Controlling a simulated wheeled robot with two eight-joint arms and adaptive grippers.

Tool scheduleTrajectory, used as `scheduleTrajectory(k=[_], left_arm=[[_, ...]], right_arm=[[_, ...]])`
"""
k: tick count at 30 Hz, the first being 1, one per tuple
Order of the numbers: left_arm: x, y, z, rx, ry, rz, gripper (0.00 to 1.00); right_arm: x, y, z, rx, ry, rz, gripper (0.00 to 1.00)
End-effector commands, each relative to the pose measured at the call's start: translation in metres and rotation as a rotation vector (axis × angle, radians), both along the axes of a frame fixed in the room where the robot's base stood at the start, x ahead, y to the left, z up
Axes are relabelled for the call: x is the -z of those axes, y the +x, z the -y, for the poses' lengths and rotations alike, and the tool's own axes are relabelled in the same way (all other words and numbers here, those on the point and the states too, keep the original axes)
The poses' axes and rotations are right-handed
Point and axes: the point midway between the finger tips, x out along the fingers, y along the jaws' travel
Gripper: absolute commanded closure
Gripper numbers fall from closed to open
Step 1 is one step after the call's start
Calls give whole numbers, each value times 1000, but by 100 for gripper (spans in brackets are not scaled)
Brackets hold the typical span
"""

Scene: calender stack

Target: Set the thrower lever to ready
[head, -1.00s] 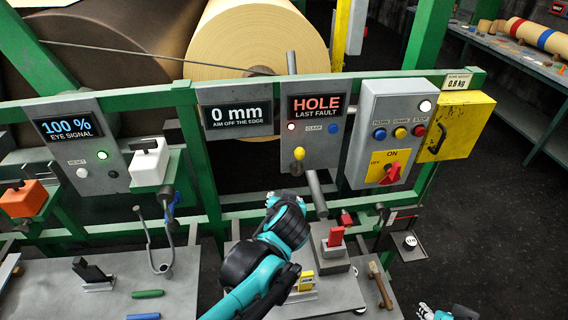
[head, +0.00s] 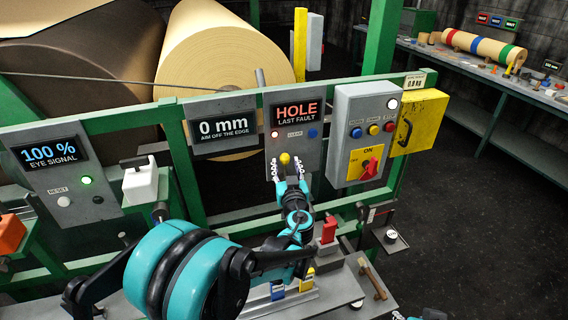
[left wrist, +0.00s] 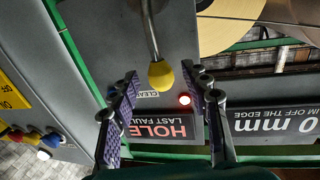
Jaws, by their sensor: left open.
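The thrower lever's yellow knob (head: 285,158) stands on the grey panel (head: 309,152) under the "HOLE / LAST FAULT" display. In the left wrist view, the yellow knob (left wrist: 161,75) sits at the end of a metal shaft that comes from the top. My left gripper (head: 288,172) is open, one finger on each side of the knob. In the left wrist view, the left gripper (left wrist: 160,88) has its fingers spread, with clear gaps between them and the knob. A small part of my right arm shows at the bottom edge of the head view; its fingers cannot be made out.
A grey control box (head: 361,135) with coloured buttons and a red switch stands right of the panel. A yellow box (head: 418,121) is beyond it. A green rail (head: 150,113) runs behind the panels. A red block (head: 328,230) stands below, near my left arm.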

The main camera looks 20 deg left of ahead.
Motion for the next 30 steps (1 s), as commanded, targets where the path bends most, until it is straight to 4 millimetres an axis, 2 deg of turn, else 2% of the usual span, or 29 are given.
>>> scheduleTrajectory(k=[3,6,15,16,21,30], left_arm=[[1,15,-7,-1,0,0,53],[1,22,-10,-1,0,0,53],[0,25,-10,0,0,-1,53],[0,25,-10,0,0,-1,58],[0,25,-10,0,0,-1,100],[0,26,-9,0,12,-9,100]], right_arm=[[5,0,0,0,0,0,60],[6,0,0,0,0,0,60],[6,0,0,0,0,0,60],[6,0,0,0,0,0,60],[6,0,0,0,0,0,60],[5,0,0,0,0,0,60]])
